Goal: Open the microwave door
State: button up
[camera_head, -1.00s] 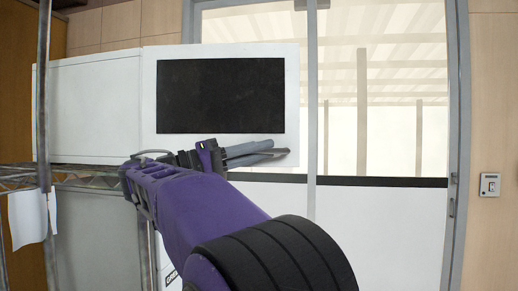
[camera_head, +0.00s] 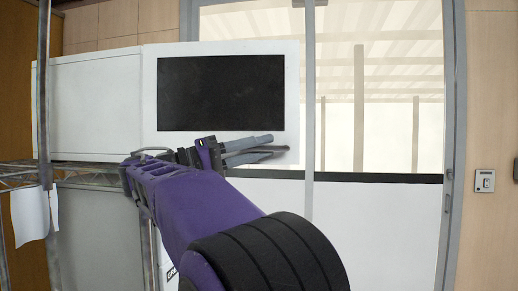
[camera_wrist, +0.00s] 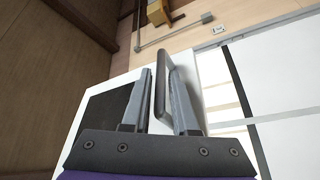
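The white microwave (camera_head: 95,105) stands on a shelf, with a dark window (camera_head: 220,93) in its front door (camera_head: 292,110). The door looks shut. My gripper (camera_head: 280,144) is in front of the door's lower right part in the head view. In the wrist view my gripper (camera_wrist: 160,70) has its two grey fingers apart. The dark bar handle (camera_wrist: 160,85) of the door lies between them, close to the right finger; whether it touches is unclear. The handle is hidden or hard to make out in the head view. The dark window also shows in the wrist view (camera_wrist: 103,113).
A wire shelf (camera_head: 75,174) with a metal post (camera_head: 45,100) stands at the left, with a white paper (camera_head: 35,212) hanging on it. A glass sliding door (camera_head: 390,90) is at the right. A wall switch (camera_head: 484,181) is at the far right.

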jog(key=p+v, duration=0.1)
jog(key=v, duration=1.6)
jog(key=shift+a, duration=0.2)
jog(key=shift+s+r, duration=0.1)
jog(key=shift+r, duration=0.05)
